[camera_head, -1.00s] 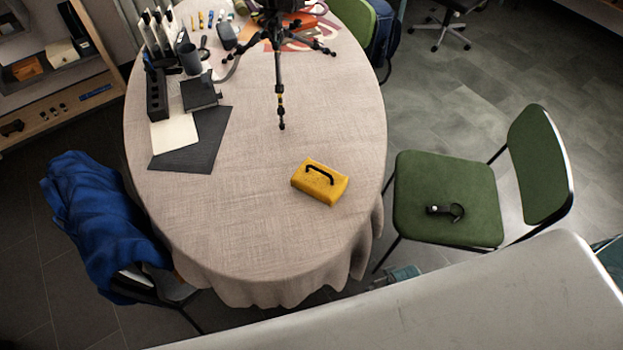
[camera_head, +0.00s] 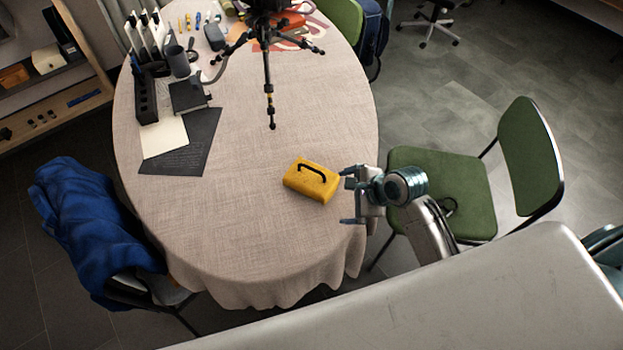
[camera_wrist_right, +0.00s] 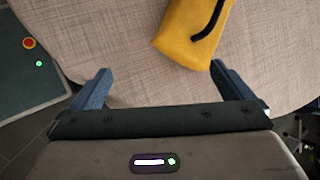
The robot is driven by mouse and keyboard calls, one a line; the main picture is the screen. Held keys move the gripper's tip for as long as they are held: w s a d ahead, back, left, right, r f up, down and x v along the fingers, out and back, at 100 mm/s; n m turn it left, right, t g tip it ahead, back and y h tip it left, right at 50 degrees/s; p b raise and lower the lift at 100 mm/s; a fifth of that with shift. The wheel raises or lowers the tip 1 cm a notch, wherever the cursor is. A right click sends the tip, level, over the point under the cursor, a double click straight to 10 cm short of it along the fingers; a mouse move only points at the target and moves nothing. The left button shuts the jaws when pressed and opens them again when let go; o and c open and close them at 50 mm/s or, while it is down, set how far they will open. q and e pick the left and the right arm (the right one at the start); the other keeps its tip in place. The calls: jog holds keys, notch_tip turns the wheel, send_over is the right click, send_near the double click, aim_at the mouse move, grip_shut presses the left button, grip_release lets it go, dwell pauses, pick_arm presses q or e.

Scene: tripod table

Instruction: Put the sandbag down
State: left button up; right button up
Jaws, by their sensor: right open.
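The yellow sandbag (camera_head: 311,181) with a black handle lies on the clothed table (camera_head: 240,235), towards its right front part. My right gripper (camera_head: 347,195) is open and empty, just right of the sandbag at the table's right edge. In the right wrist view the two fingers (camera_wrist_right: 160,82) are spread apart over bare cloth, and the sandbag (camera_wrist_right: 190,32) lies beyond them, its near end by the right finger. They look apart from it. My left gripper is out of view.
A black tripod (camera_head: 268,75) stands towards the back of the table. Dark and cream sheets (camera_head: 198,145), a mug (camera_head: 178,60) and a black organizer (camera_head: 146,98) are at the left. A green chair (camera_head: 470,190) stands at the right. The table's front middle is clear.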

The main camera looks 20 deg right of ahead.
aim_at(312, 176)
jog(key=w+m, duration=0.2)
jog(key=w+r+m+y, duration=0.1)
jog(key=m, duration=0.1)
jog(key=w+m, duration=0.2)
jog(key=shift+w+a+r+m+t, duration=0.25)
jog(key=shift+w+r+m+t, duration=0.05)
jog(key=shift+r, duration=0.1)
jog(key=shift+w+a+m+y, duration=0.1)
jog(key=shift+w+m+y, duration=0.1)
jog(key=shift+m+y, duration=0.1)
jog(key=x, duration=0.5)
jog(key=shift+w+a, duration=0.1)
jog(key=shift+w, duration=0.05)
jog(key=shift+p+x, duration=0.75)
jog(key=shift+x, duration=1.95)
jog(key=c, duration=1.2)
jog(key=shift+w+r, duration=0.1)
jog(key=shift+w, duration=0.05)
jog(key=shift+c, duration=0.6)
